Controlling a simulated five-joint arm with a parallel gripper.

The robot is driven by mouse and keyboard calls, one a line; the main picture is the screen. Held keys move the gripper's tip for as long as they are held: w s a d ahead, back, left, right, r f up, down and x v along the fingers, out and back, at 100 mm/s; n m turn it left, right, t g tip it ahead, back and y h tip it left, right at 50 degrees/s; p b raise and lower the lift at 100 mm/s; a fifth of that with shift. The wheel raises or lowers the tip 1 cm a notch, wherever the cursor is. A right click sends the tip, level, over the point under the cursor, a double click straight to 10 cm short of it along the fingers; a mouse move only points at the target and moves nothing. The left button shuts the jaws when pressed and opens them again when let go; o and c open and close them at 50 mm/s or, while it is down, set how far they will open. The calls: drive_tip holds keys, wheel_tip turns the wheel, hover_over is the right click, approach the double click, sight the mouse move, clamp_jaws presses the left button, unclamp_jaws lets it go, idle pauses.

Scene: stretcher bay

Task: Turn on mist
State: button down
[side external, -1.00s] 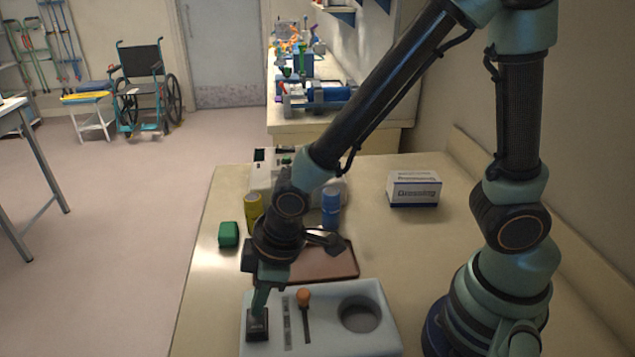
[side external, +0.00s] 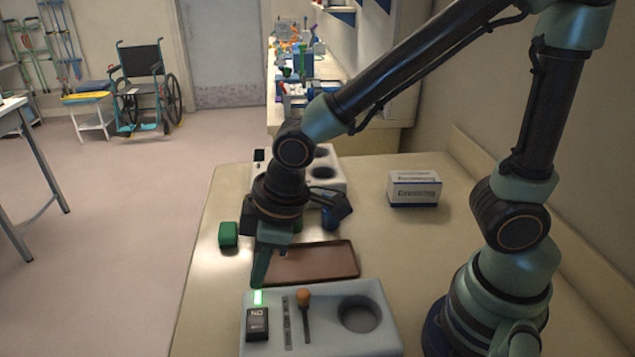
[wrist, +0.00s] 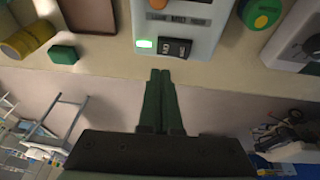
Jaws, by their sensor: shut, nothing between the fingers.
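A pale grey control unit (side external: 272,325) lies at the front of the bench. It has a black rocker switch (side external: 257,324), a lit green lamp (side external: 257,297) just beyond the switch, an orange-knobbed lever (side external: 303,296) and a round recess. My gripper (side external: 259,284) is shut and empty, pointing down just above the far edge of the unit, apart from the switch. In the wrist view the two fingers (wrist: 165,73) lie together just below the rocker switch (wrist: 175,48) and the lit green lamp (wrist: 146,43). The unit's small lettering is hard to read.
A brown tray (side external: 335,262) lies behind the unit. A green block (side external: 228,235) stands left of it and a white box (side external: 414,188) at the right. A white device (side external: 332,160) is behind my gripper. Another dial device (wrist: 304,45) shows in the wrist view.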

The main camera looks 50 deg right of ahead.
drive_tip(key=d+r, duration=0.3)
drive_tip(key=r, duration=0.4)
drive_tip(key=shift+s+r, duration=0.15)
drive_tip(key=shift+r, duration=0.05)
drive_tip(key=d+r+m+t+h, duration=0.1)
drive_tip(key=d+m, duration=0.7)
drive_tip(key=d, duration=0.8)
wheel_tip(320, 180, up, 3)
drive_tip(key=shift+s+f+m+t+h, duration=0.1)
drive_tip(key=shift+s+m+t+h, duration=0.35)
drive_tip(key=shift+t, duration=0.45)
